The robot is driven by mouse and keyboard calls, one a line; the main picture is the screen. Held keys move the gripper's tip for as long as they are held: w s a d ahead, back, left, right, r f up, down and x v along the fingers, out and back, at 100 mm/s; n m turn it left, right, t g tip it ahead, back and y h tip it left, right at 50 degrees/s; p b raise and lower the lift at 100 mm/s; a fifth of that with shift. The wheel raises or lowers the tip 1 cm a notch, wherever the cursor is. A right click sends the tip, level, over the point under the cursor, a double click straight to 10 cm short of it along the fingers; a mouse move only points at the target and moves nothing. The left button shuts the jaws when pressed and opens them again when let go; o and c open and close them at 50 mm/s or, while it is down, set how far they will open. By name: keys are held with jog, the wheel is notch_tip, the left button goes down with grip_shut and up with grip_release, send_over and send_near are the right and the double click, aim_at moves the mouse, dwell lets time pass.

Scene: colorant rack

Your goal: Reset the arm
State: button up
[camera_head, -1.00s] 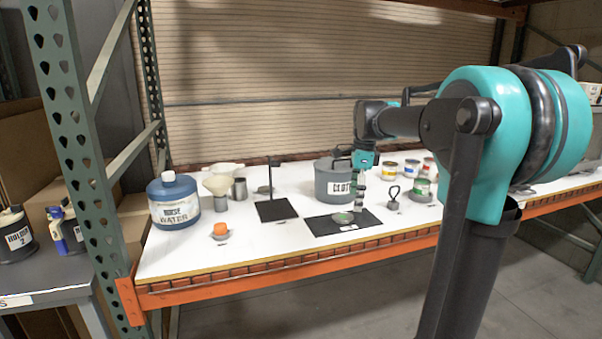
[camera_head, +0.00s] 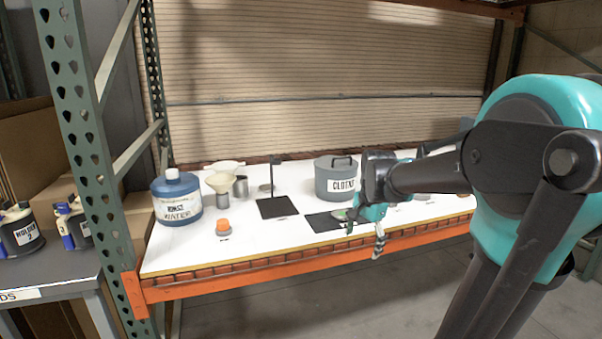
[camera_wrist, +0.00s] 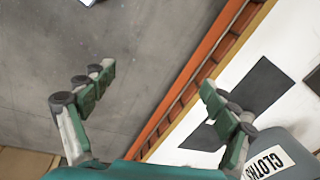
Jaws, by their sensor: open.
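Grey floor and the orange beam (camera_wrist: 190,85) show beyond the fingers. The arm hides part of the table's right side in the head view.
A green upright (camera_head: 92,150) rises at left. The floor in front is open.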

jog(key=s+d+f+n+t, duration=0.1)
jog(key=s+f+n+t, duration=0.1)
jog(key=s+f+n, duration=0.8)
jog(key=s+f, duration=0.3)
jog(key=s, duration=0.1)
jog(key=shift+s+d+f+n+h, duration=0.15)
jog(key=shift+d+f+n+h, duration=0.15)
jog(key=shift+f+n, duration=0.1)
